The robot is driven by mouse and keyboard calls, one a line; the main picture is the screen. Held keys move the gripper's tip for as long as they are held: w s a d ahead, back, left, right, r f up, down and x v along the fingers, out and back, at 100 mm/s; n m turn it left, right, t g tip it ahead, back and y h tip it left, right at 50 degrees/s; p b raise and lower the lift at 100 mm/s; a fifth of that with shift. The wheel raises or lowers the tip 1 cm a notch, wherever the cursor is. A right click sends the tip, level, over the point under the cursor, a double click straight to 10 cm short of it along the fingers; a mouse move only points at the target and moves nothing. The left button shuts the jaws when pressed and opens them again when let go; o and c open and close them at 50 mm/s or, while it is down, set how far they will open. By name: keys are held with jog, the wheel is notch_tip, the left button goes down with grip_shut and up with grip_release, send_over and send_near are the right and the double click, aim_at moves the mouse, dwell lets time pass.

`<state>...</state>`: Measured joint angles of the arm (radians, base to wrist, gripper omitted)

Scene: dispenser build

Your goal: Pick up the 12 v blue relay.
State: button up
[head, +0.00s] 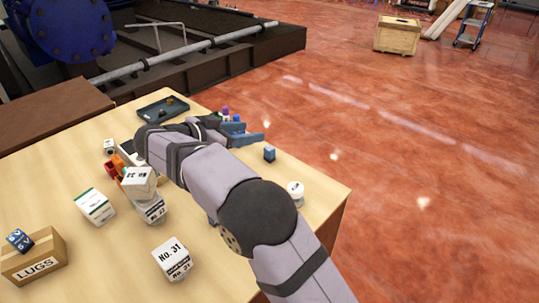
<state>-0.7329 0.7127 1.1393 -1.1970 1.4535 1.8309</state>
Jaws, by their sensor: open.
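A small blue cube (269,154) stands on the table to the right of my gripper; its label is too small to read. A second blue cube (20,240) sits on the LUGS box at the far left, with white lettering ending in "V" that looks like "5 V". I cannot tell from the lettering which one is the 12 V relay. My gripper (254,132) is partly behind my arm, with its blue-grey fingers pointing right, apart and seemingly empty. It is up and left of the nearer blue cube, not visibly touching it.
The wooden table (115,262) holds a LUGS carton (36,264), several white boxes including a No. 31 box (172,259), a white jar (295,194) and a dark tray (151,110). Small coloured items crowd behind my gripper. The table's right edge is close to the jar.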

jog(key=p, duration=0.2)
send_near(267, 152)
jog(key=shift+x, duration=1)
jog(key=shift+w+d, duration=0.4)
jog(key=shift+w+d+f+p, duration=0.35)
jog(key=shift+w+d+f, duration=0.05)
jog(key=shift+p+x, duration=1.05)
jog(key=shift+x, duration=1.45)
jog(key=c, duration=1.1)
